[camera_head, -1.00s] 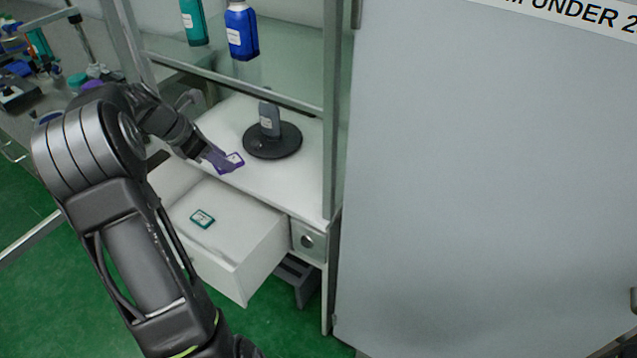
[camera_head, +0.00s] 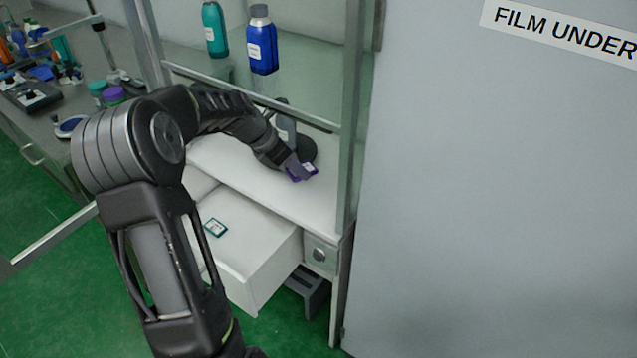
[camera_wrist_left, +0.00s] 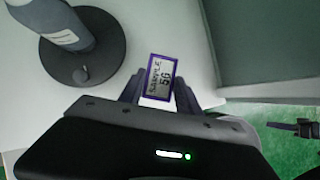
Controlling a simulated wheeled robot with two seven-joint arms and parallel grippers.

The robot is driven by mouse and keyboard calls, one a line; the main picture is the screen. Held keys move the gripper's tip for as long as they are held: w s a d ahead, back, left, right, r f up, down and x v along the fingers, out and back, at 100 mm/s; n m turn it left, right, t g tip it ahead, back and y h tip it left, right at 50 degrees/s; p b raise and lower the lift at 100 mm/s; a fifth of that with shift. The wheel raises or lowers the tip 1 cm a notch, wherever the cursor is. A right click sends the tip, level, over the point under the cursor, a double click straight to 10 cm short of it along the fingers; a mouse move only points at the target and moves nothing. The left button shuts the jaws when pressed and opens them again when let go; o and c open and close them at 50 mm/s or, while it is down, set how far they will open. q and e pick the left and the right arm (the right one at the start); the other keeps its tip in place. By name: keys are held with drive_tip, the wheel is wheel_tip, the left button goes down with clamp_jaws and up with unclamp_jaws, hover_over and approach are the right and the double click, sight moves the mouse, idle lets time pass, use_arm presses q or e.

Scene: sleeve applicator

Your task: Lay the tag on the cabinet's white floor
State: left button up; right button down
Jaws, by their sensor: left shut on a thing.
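The tag (camera_head: 302,172) is a small purple-framed card, and my left gripper (camera_head: 298,171) is shut on it over the cabinet's white floor (camera_head: 240,176). I cannot tell whether the tag touches the floor.
A grey bottle on a round black base (camera_wrist_left: 85,50) stands on the white floor beside the tag. An open white drawer (camera_head: 255,245) below holds a teal-edged card (camera_head: 215,228). A blue bottle (camera_head: 263,45) and a teal bottle (camera_head: 215,30) stand above. A grey door (camera_head: 480,200) is at right.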

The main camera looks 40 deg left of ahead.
sight(313, 171)
use_arm(q)
drive_tip(key=w+d, duration=0.2)
drive_tip(key=d, duration=0.1)
drive_tip(key=shift+w, duration=0.3)
drive_tip(key=shift+w+d+f, duration=0.1)
drive_tip(key=shift+d+f, duration=0.05)
drive_tip(key=shift+f, duration=0.35)
drive_tip(key=shift+w+d+f, duration=0.1)
drive_tip(key=shift+d+f, duration=0.05)
drive_tip(key=shift+f, duration=0.9)
wheel_tip(313, 171, down, 4)
drive_tip(key=shift+w+r, duration=0.1)
drive_tip(key=shift+r, duration=0.15)
drive_tip(key=shift+w+d+f, duration=0.2)
drive_tip(key=shift+d, duration=0.05)
drive_tip(key=shift+f, duration=0.15)
drive_tip(key=o, duration=1.3)
